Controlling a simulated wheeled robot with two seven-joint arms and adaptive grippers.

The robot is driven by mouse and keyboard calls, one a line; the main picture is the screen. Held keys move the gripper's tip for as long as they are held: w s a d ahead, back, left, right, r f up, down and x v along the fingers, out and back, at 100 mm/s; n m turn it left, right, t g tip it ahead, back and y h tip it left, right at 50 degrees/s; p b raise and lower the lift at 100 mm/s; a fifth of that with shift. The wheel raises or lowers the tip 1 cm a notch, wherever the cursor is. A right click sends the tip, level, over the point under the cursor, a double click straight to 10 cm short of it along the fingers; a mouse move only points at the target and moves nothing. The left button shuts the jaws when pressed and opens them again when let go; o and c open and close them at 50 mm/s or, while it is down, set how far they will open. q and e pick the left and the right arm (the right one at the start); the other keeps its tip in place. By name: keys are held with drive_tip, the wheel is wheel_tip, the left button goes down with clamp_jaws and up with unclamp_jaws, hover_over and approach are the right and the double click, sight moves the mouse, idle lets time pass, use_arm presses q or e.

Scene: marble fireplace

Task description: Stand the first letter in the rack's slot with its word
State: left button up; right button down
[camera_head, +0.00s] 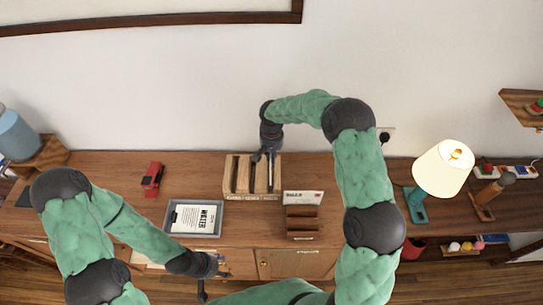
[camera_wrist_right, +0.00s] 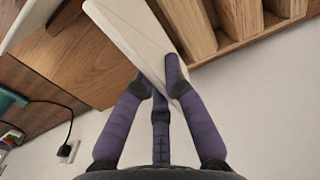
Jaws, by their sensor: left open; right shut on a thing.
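The wooden rack (camera_head: 231,193) with parallel slots stands on the sideboard; its dividers show at the upper right of the right wrist view (camera_wrist_right: 197,25). My right gripper (camera_head: 269,157) is over the rack's right part, shut on a white letter (camera_wrist_right: 130,32). In the head view the letter is nearly edge-on and hard to make out. I cannot tell how deep it sits in a slot. A grey tray (camera_head: 170,222) left of the rack holds a paper (camera_head: 195,217) with a large dark word I cannot read surely. My left gripper (camera_head: 207,283) is open and empty at the front edge.
A stepped wooden stand (camera_head: 302,222) with a white printed card (camera_head: 303,197) is right of the rack. A red object (camera_head: 152,179) lies at left. A lit lamp (camera_head: 443,167) stands at right. The wall is close behind the rack.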

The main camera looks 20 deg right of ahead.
idle(0.3)
drive_tip(key=shift+f+b, duration=3.1)
drive_tip(key=shift+f, duration=0.75)
idle(0.4)
drive_tip(key=c, duration=1.2)
unclamp_jaws()
drive_tip(key=shift+c, duration=0.2)
drive_tip(key=shift+r, duration=0.1)
drive_tip(key=shift+r+p, duration=2.25)
drive_tip(key=shift+r, duration=2.25)
drive_tip(key=shift+s+f, duration=0.1)
drive_tip(key=shift+f, duration=0.05)
